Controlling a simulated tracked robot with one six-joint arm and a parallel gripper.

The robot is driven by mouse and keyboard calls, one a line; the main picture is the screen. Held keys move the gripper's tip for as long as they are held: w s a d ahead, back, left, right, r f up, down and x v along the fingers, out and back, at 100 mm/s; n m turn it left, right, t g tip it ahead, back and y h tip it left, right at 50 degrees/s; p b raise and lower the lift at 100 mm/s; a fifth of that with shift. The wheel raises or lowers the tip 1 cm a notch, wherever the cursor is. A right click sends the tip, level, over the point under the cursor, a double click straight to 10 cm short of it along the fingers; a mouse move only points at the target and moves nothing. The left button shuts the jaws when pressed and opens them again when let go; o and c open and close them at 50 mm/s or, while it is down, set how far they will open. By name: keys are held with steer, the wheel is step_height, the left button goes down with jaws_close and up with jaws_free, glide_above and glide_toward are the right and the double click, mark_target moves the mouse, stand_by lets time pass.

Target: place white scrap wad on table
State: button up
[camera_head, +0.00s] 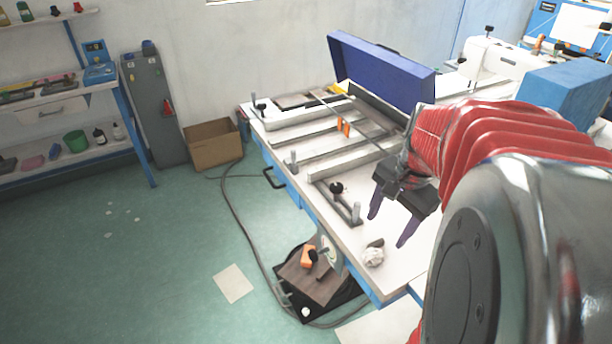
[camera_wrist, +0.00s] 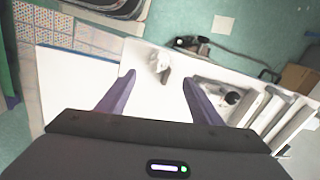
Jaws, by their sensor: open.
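The white scrap wad (camera_head: 373,257) is a small crumpled lump on the white table (camera_head: 345,236), near its front edge. A small brown piece lies against it. In the wrist view the wad (camera_wrist: 157,62) shows beyond and between the fingertips, with the brown piece beside it. My gripper (camera_head: 387,230) is open and empty, with its dark purple fingers pointing down over the table. In the wrist view the fingers (camera_wrist: 158,75) are spread wide apart, and the wad is not between them in a grip.
A clamp frame with rails (camera_head: 330,150) and a blue open lid (camera_head: 380,70) occupy the table's back. A black mat with a brown board (camera_head: 313,275) lies low beside the table. The floor at left is mostly clear.

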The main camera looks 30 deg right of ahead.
glide_above(374, 253)
steer(key=f, duration=0.7)
steer(key=shift+s+d+f, duration=0.1)
steer(key=shift+s, duration=0.25)
steer(key=shift+f, duration=0.1)
steer(key=shift+w+f, duration=0.2)
steer(key=shift+f, duration=1.05)
steer(key=shift+w+f, duration=0.15)
steer(key=shift+f, duration=1.1)
steer(key=shift+c, duration=0.3)
steer(key=c, duration=1.2)
step_height(374, 253, up, 10)
